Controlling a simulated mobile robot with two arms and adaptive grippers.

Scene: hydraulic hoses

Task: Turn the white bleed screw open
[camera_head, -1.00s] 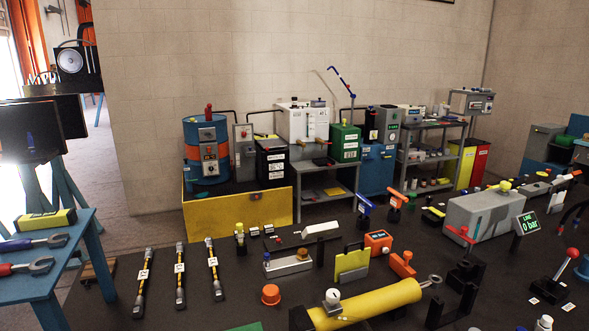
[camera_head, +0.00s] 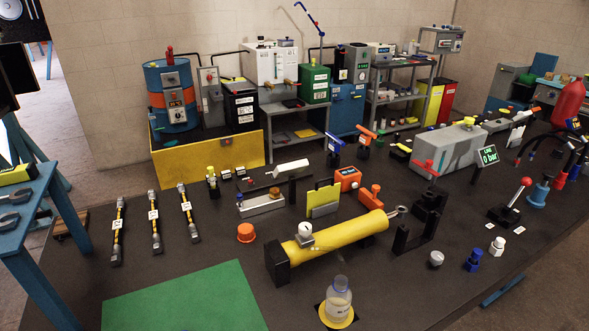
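A yellow cylinder (camera_head: 340,237) lies at a slant on the dark bench top, with a black end block (camera_head: 278,265) at its near left end and a metal rod eye (camera_head: 397,211) at its far end. A small white knob-like fitting (camera_head: 305,230) stands on top of the cylinder near the left end. It looks like the white bleed screw, but its details are too small to tell how far it is turned. A clear bottle (camera_head: 338,297) stands on a yellow round base in front of the cylinder. Neither of my grippers is in view.
A green mat (camera_head: 185,300) and an orange cap (camera_head: 245,232) lie left of the cylinder. A black stand (camera_head: 415,232), a white fitting (camera_head: 497,246), a blue fitting (camera_head: 473,260) and a red-knobbed lever (camera_head: 512,200) are to its right. Three hoses (camera_head: 154,222) lie at the left.

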